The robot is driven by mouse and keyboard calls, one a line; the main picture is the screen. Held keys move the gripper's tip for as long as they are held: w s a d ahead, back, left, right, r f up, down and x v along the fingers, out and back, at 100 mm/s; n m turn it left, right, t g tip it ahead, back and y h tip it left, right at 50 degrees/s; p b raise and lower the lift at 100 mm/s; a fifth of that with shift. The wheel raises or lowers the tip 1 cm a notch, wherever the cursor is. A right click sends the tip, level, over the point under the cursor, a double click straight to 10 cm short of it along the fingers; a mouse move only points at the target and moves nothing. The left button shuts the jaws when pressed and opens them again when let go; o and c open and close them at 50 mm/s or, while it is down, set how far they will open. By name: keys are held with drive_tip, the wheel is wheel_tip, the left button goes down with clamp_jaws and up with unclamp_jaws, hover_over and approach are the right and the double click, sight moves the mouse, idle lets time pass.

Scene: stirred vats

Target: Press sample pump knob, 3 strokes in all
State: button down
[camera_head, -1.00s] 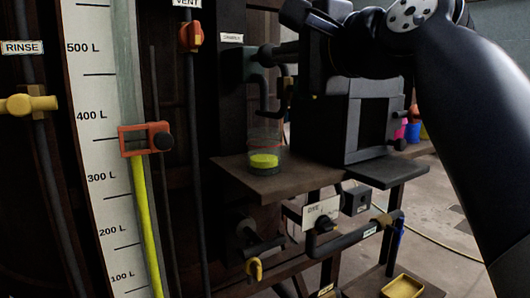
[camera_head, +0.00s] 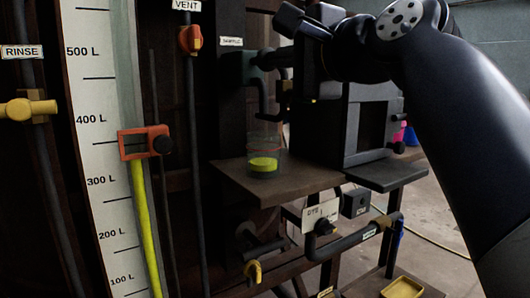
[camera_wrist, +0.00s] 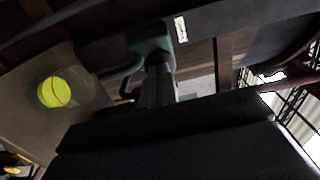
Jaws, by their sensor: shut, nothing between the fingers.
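The sample pump (camera_head: 266,60) is a grey-green fitting on the dark frame beside a small white sample label (camera_head: 231,41). Its spout hangs above a clear beaker (camera_head: 264,161) with yellow liquid in the bottom and a red line around it. The pump (camera_wrist: 150,46) and beaker (camera_wrist: 56,93) also show in the wrist view. My gripper (camera_wrist: 158,78) is shut and empty, its fingers pointing at the pump. The tips are at or very close to it. I cannot tell whether they touch. The knob is not clearly seen behind the fingers.
The beaker stands on a brown shelf (camera_head: 237,184). A dark box (camera_head: 365,125) stands at the shelf's right. Pipes and a white tag (camera_head: 318,214) are below, and a yellow tray (camera_head: 402,287) is lower right. A litre scale (camera_head: 97,170) is at left.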

drive_tip(key=shift+x, duration=1.15)
drive_tip(key=shift+s+d, duration=0.1)
drive_tip(key=shift+v, duration=1.65)
drive_tip(key=shift+x, duration=1.8)
drive_tip(key=shift+s, duration=0.1)
drive_tip(key=shift+v, duration=1.75)
drive_tip(key=shift+b, duration=0.3)
